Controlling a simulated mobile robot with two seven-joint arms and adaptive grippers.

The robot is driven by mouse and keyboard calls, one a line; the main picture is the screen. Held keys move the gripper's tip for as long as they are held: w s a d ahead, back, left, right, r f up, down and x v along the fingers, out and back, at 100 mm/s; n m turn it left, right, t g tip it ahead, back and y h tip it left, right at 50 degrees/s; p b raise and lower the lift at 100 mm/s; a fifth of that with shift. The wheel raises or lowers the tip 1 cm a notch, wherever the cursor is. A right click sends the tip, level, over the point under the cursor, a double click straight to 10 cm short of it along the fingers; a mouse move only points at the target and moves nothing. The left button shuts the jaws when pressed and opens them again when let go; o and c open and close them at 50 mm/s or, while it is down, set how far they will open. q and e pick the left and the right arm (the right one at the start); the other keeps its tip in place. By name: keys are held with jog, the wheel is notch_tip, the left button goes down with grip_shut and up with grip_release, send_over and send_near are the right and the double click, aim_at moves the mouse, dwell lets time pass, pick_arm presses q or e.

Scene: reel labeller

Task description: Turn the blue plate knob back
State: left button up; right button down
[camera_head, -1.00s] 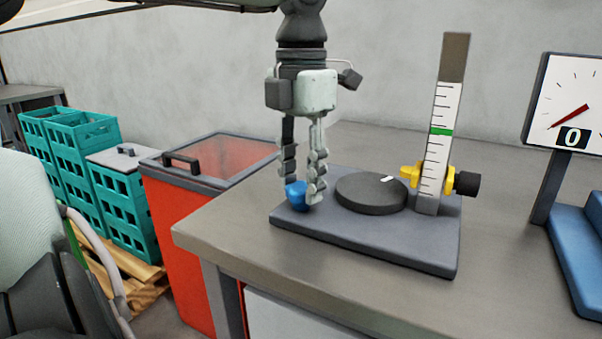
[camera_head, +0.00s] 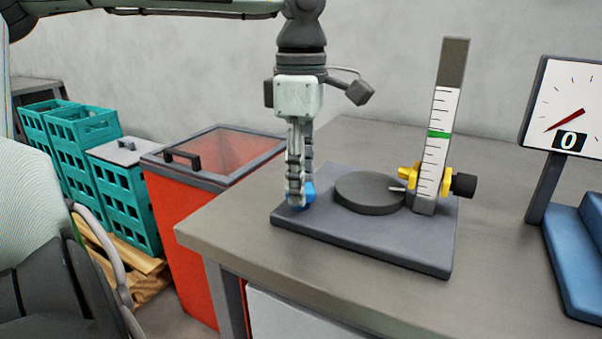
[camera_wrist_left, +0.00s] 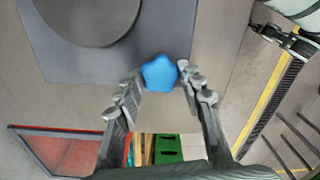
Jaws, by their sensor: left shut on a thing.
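The blue plate knob (camera_head: 310,191) sits on the left end of a dark grey base (camera_head: 350,238) on the table. My left gripper (camera_head: 301,196) points straight down and is shut on the knob, and its fingers hide part of it. In the left wrist view the faceted knob (camera_wrist_left: 159,73) shows between the tips of the left gripper (camera_wrist_left: 160,84). The round dark plate (camera_head: 368,195) lies to the right of the knob, with a small white mark (camera_head: 397,188) at its right side, near the scale post. My right gripper is not in view.
An upright scale (camera_head: 436,145) with a green band, a yellow clamp and a black knob (camera_head: 464,185) stands right of the plate. A dial (camera_head: 570,105) reading 0 stands farther right. A red bin (camera_head: 180,225) and teal crates (camera_head: 125,200) stand left of the table (camera_head: 500,240).

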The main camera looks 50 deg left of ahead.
pick_arm(q)
jog(key=shift+m, duration=1.6)
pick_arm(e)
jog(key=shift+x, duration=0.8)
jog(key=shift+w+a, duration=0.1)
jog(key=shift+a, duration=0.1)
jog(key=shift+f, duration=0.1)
pick_arm(q)
jog(key=o, duration=1.1)
jog(key=shift+o, duration=0.2)
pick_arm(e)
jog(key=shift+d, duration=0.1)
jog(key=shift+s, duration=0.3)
pick_arm(q)
notch_tip(320, 180, up, 12)
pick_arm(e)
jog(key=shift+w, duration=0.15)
